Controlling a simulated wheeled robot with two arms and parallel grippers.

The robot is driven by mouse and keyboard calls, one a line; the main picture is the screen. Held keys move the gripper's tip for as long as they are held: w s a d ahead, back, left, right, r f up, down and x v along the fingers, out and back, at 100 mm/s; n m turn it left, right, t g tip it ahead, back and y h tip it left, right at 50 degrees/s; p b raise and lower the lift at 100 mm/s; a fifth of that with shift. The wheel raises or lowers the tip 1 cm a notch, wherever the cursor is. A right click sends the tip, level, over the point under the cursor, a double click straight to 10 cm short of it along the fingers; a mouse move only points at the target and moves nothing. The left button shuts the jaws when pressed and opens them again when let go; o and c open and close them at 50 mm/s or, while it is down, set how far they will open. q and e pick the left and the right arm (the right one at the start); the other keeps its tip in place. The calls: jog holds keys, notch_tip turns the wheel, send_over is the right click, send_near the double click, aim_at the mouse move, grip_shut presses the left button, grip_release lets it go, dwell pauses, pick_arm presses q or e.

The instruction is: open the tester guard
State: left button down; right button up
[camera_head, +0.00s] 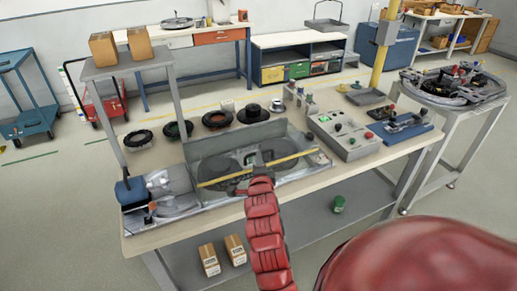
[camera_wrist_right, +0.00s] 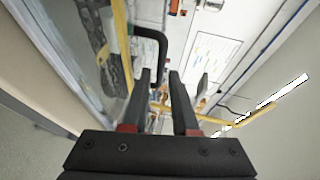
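The tester (camera_head: 215,195) stands along the front left edge of the workbench. Its guard is a see-through panel with a yellow bar (camera_head: 285,160) along its edge. Dark round shapes show through it. The yellow bar also shows in the right wrist view (camera_wrist_right: 121,40). My right gripper (camera_head: 258,178) is at the middle of the bar, at the guard's front. In the wrist view its two fingers (camera_wrist_right: 161,92) are apart, with a clear gap between them. A black bracket-shaped handle (camera_wrist_right: 155,36) is just beyond the fingertips; whether they touch it I cannot tell. My left gripper is out of view.
Several dark rings (camera_head: 216,119) lie behind the tester. A control box with buttons (camera_head: 343,134) and a blue fixture (camera_head: 404,127) stand to its right. A shelf post with cartons (camera_head: 103,49) rises at the left. A round-topped stand (camera_head: 452,88) is at the right.

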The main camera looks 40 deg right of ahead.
aim_at(259, 148)
jog(key=p+x, duration=0.2)
jog(key=x, duration=0.6)
jog(key=shift+w+d+r, duration=0.1)
jog(key=shift+w+d, duration=0.05)
grip_shut()
dwell(1.2)
